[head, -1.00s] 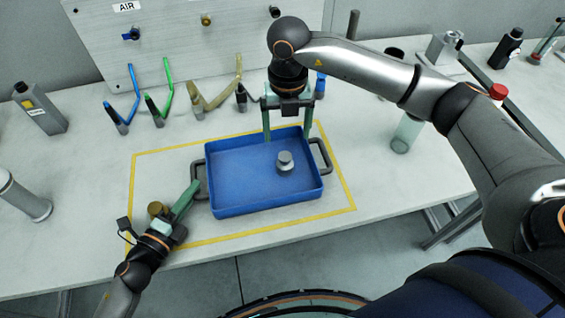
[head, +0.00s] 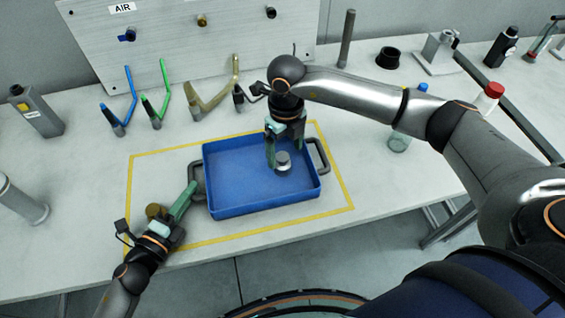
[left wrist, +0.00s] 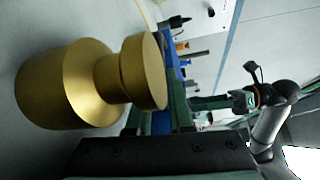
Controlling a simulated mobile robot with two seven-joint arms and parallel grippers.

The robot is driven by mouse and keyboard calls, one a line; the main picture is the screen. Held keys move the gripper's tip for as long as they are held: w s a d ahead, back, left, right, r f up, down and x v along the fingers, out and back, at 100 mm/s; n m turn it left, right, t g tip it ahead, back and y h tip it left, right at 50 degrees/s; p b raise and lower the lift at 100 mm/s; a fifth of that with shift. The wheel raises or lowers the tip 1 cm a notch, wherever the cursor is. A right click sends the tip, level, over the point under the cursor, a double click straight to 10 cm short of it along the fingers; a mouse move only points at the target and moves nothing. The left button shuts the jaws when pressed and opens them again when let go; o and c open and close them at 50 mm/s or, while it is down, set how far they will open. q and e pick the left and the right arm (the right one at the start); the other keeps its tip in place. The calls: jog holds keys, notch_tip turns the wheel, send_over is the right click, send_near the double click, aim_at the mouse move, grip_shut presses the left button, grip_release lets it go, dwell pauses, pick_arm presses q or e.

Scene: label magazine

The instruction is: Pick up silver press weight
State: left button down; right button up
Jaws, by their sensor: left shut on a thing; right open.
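The silver press weight (head: 283,168) stands upright in the right part of the blue tray (head: 240,208). My right gripper (head: 285,158) is open over the tray, fingers pointing down, right by the weight's far side. I cannot tell whether a finger touches it. My right gripper also shows in the left wrist view (left wrist: 195,103). My left gripper (head: 191,187) is shut on the tray's left handle (head: 196,178). Its green fingers cover part of the handle. In the left wrist view the blue tray (left wrist: 170,47) is mostly hidden.
A brass weight (head: 153,211) stands on the table beside my left gripper; it fills the left of the left wrist view (left wrist: 90,80). Coloured-handled tools stand behind the tray. A red-capped bottle (head: 488,98) and clear jar (head: 398,141) are at right, near my right arm.

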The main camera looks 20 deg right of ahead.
aim_at(282, 156)
jog(key=f, duration=0.5)
jog(key=shift+w+a+f, duration=0.15)
jog(key=shift+w+a, duration=0.1)
grip_shut()
dwell(0.5)
